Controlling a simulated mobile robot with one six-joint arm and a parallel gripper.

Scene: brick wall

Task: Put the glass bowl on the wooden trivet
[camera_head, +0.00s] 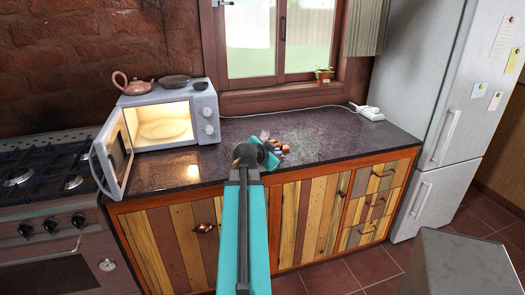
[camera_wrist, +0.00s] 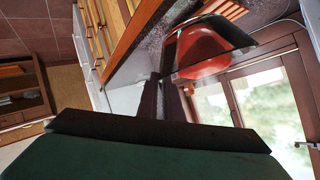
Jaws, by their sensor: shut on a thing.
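The glass bowl (camera_wrist: 240,60) is a clear, dark-edged shape at the upper middle of the wrist view. A rounded red shape shows in or through it; I cannot tell which. My gripper (camera_wrist: 172,82) is shut on the bowl's near edge. Orange-brown wooden slats, which look like the wooden trivet (camera_wrist: 222,9), show just beyond the bowl at the top of the wrist view. In the head view my wrist hides most of the gripper (camera_head: 274,150), and the bowl is hard to make out over the counter. I cannot tell the bowl's height above the trivet.
The dark stone counter (camera_head: 335,135) has clear room on the right. An open microwave (camera_head: 168,122) stands left, with a teapot (camera_head: 133,84) and dishes on top. A white cord runs along the back to a white device (camera_head: 369,112). The window (camera_head: 280,40) is behind the counter.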

